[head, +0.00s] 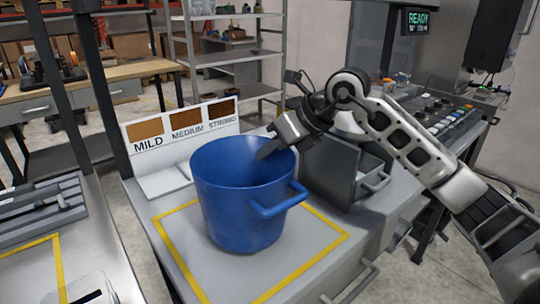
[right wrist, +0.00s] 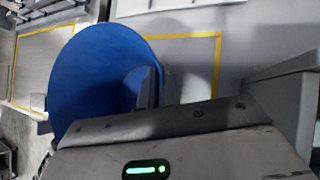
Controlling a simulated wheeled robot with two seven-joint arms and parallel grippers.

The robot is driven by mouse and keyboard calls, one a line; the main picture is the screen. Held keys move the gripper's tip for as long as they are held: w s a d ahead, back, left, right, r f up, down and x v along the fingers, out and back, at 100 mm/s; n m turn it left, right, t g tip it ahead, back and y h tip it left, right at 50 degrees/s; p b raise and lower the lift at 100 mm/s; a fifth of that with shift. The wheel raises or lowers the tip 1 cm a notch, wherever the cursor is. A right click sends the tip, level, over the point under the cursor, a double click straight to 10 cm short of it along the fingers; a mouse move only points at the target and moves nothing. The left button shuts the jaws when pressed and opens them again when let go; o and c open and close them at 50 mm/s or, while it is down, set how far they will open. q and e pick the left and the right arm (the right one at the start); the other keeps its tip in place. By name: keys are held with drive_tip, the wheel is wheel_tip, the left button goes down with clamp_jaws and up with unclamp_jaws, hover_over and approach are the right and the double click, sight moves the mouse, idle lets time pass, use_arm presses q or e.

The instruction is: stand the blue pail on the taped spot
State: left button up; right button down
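The blue pail (head: 235,208) stands, or hangs very low, inside a yellow taped square (head: 167,240) on the grey counter. It looks upright, with its mouth up and a handle loop (head: 280,201) on its right side. My right gripper (head: 268,152) reaches down to the pail's back right rim, with a finger over the mouth. In the right wrist view a grey finger (right wrist: 148,88) overlaps the pail (right wrist: 92,72) at its rim. The other finger and any grip on the wall are hidden. My left gripper is not seen.
A second taped outline (head: 58,268) lies at the left. Behind the pail stands a sign board (head: 180,133) reading mild, medium and strong. A grey bin (head: 335,175) is close on the right. A control panel (head: 440,115) stands beyond my right arm.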

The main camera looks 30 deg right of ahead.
drive_tip(key=shift+f, duration=1.1)
drive_tip(key=c, duration=1.6)
unclamp_jaws()
drive_tip(key=shift+r, duration=0.2)
drive_tip(key=shift+s+d+r, duration=0.2)
drive_tip(key=shift+s+d, duration=0.05)
drive_tip(key=b+v, duration=0.1)
drive_tip(key=v, duration=1)
drive_tip(key=shift+b, duration=0.3)
drive_tip(key=shift+s, duration=0.1)
